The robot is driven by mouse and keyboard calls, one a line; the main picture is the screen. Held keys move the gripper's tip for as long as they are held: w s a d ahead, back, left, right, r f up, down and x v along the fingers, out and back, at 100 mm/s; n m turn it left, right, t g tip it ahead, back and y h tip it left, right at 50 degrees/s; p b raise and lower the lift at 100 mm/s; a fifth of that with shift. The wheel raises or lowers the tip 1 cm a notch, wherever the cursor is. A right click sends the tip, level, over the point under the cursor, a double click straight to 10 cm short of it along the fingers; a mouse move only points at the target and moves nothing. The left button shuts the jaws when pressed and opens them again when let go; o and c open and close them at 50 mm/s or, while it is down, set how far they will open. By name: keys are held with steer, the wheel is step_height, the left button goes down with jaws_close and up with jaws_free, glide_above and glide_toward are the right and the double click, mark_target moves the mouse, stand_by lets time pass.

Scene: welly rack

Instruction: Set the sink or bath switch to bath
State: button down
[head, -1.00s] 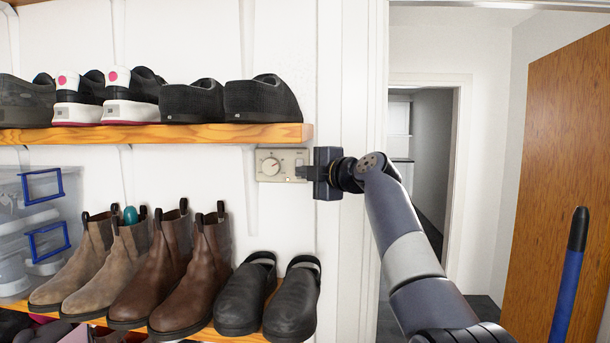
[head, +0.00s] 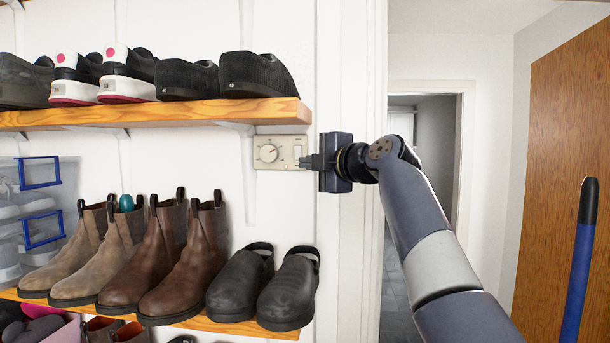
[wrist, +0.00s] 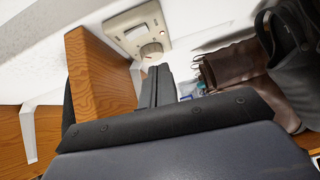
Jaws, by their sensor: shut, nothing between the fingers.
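The switch plate (head: 282,139) is a cream panel on the white wall, just below the right end of the upper shelf. It has a round dial (head: 268,153) and, to its right, a pale rocker switch (head: 297,151). The wrist view also shows the plate (wrist: 163,29), with the rocker (wrist: 138,38) and dial (wrist: 151,52). Its labels are too small to read, and I cannot tell which way the rocker is set. My gripper (head: 303,161) is shut and empty at the plate's lower right edge. I cannot tell whether the fingertips touch it.
The wooden shelf (head: 200,112) holding black shoes ends close to my gripper, left of and above it. Brown boots (head: 185,260) and black clogs (head: 265,285) stand on the lower shelf. A white door frame (head: 350,60) is behind my arm, with an open doorway to the right.

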steer(key=b+v, duration=0.3)
steer(key=v, duration=0.4)
steer(key=shift+f, duration=0.55)
steer(key=w+a+r+p, duration=0.3)
steer(key=w+a+p, duration=0.35)
steer(key=p, duration=0.25)
steer(key=shift+f+b+v, duration=0.2)
steer(key=shift+b+v, duration=0.5)
steer(key=shift+v, duration=0.3)
steer(key=shift+f+b+v, duration=0.2)
steer(key=shift+b+v, duration=0.45)
steer(key=shift+v, duration=0.4)
